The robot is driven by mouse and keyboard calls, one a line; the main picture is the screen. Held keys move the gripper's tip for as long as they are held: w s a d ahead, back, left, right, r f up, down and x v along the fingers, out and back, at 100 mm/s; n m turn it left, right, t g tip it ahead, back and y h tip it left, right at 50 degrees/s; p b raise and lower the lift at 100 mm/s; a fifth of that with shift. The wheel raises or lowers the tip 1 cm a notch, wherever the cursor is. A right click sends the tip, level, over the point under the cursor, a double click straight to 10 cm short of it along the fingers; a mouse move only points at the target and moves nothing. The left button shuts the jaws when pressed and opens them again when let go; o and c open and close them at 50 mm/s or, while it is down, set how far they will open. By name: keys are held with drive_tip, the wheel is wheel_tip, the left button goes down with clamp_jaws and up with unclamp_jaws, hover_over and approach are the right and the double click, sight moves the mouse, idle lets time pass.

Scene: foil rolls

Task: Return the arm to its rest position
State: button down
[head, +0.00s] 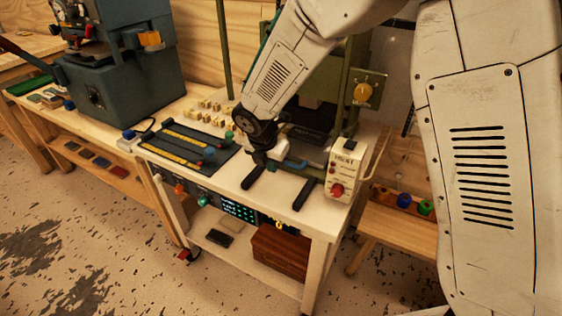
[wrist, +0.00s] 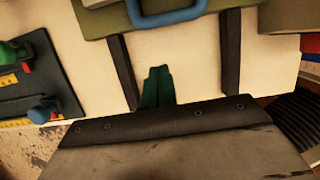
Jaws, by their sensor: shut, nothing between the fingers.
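My gripper (wrist: 158,72) shows in the wrist view as two dark green fingers side by side. They are shut with nothing between them. They point toward the pale bench top (wrist: 185,55), between two dark bars and below the blue handle (wrist: 168,12) of a green machine. In the head view my arm reaches down from the top right to the front of the green press (head: 352,88), where the blue handle (head: 295,164) also shows. My fingers are mostly hidden there by my own wrist. I cannot tell whether they touch the bench.
Left of my wrist lies a black board (head: 185,143) with yellow strips and coloured knobs. A box marked HEAT (head: 345,168) stands close on the right. Small yellowish blocks (head: 208,107) lie behind the board. A large blue-grey machine (head: 125,75) stands at the far left.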

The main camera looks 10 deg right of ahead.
drive_tip(key=v, duration=0.9)
drive_tip(key=shift+r, duration=0.25)
drive_tip(key=s+d+r+m, duration=0.4)
drive_tip(key=s+d+m, duration=0.3)
drive_tip(key=s+m, duration=0.2)
drive_tip(key=s+d+r+m+g+y, duration=0.1)
drive_tip(key=s+d+r+m, duration=0.3)
drive_tip(key=s+d+m, duration=0.4)
drive_tip(key=s+d+r+m+y, duration=0.1)
drive_tip(key=s+d+r+m, duration=0.3)
drive_tip(key=s+d+m, duration=0.3)
drive_tip(key=s+m, duration=0.5)
drive_tip(key=s, duration=0.1)
drive_tip(key=shift+d, duration=0.25)
drive_tip(key=shift+s, duration=0.1)
